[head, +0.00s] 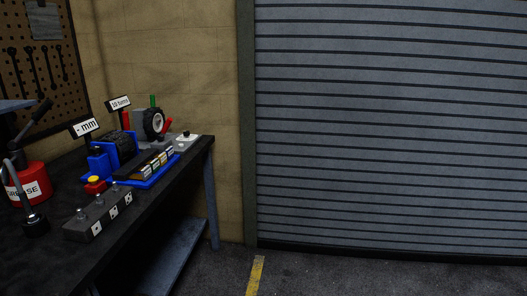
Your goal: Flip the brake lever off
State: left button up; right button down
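A device with a black wheel (153,123) stands near the far end of the workbench. A red lever (166,126) sticks up at a tilt at its right side, and a green upright piece (153,101) stands behind the wheel. I cannot tell for sure which of these is the brake lever. Neither of my grippers is in view.
The dark workbench (50,243) runs along the left. It bears a blue device (113,148), a blue tray (155,178), a grey block with pegs (100,213) and a red grease can (27,184). A grey shutter (390,130) fills the right; the floor before it is clear.

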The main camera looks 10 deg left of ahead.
aim_at(168, 123)
jog(key=i+u, duration=0.2)
jog(key=i, duration=0.3)
jog(key=i+u, duration=0.2)
jog(key=i, duration=0.25)
jog(key=i+l+u, duration=0.1)
jog(key=i+u, duration=0.15)
jog(key=i, duration=0.25)
jog(key=i+l+u, duration=0.2)
jog(key=i, duration=0.25)
jog(key=i+u, duration=0.8)
jog(key=k+l, duration=0.05)
jog(key=k, duration=0.05)
